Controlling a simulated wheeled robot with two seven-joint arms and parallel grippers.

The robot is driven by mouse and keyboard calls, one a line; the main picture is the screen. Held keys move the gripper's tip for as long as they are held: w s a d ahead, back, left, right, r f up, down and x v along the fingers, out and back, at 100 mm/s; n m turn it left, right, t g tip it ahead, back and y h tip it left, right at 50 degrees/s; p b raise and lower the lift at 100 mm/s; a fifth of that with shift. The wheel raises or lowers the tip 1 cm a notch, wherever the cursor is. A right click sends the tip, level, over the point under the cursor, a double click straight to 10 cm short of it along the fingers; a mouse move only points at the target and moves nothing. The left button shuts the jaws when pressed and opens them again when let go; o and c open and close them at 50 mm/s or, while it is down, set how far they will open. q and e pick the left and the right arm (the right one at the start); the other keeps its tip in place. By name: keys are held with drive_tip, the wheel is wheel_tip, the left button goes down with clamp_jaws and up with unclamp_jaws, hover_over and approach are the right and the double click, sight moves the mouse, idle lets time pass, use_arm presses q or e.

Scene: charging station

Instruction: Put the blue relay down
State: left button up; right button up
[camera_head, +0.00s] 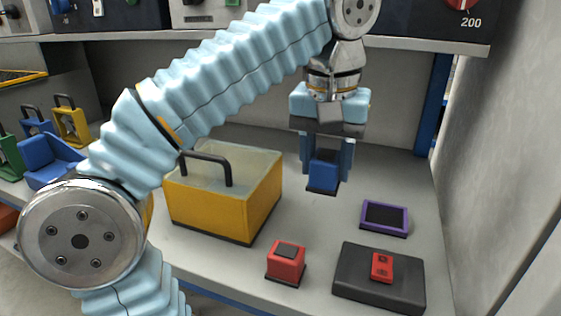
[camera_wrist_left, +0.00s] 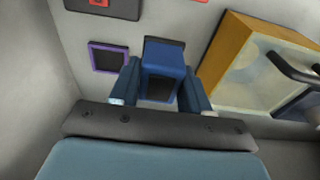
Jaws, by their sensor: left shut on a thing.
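The blue relay (camera_head: 324,173) is a small blue block with a dark base, and it is between the fingers of my left gripper (camera_head: 327,160). In the head view it hangs low over the shelf, right of the yellow box; I cannot tell whether its base touches the surface. In the left wrist view the relay (camera_wrist_left: 166,62) sits between the two blue fingers (camera_wrist_left: 156,92), which are shut on it. My right gripper is not in view.
The yellow box (camera_head: 205,205) with a black handle stands left of the relay.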

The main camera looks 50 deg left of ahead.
use_arm(q)
drive_tip(key=w+a+f, duration=0.2)
drive_tip(key=w, duration=0.1)
drive_tip(key=w+a+f, duration=0.5)
drive_tip(key=shift+w+a+f, duration=0.25)
drive_tip(key=shift+w+f, duration=0.05)
drive_tip(key=shift+w, duration=0.1)
drive_tip(key=f, duration=0.1)
drive_tip(key=w+a+f, duration=0.1)
drive_tip(key=f, duration=0.1)
drive_tip(key=f+b, duration=0.1)
drive_tip(key=shift+w+a+f, duration=0.15)
drive_tip(key=shift+w, duration=0.05)
drive_tip(key=shift+f, duration=0.45)
drive_tip(key=shift+f, duration=0.1)
drive_tip(key=o, duration=1.1)
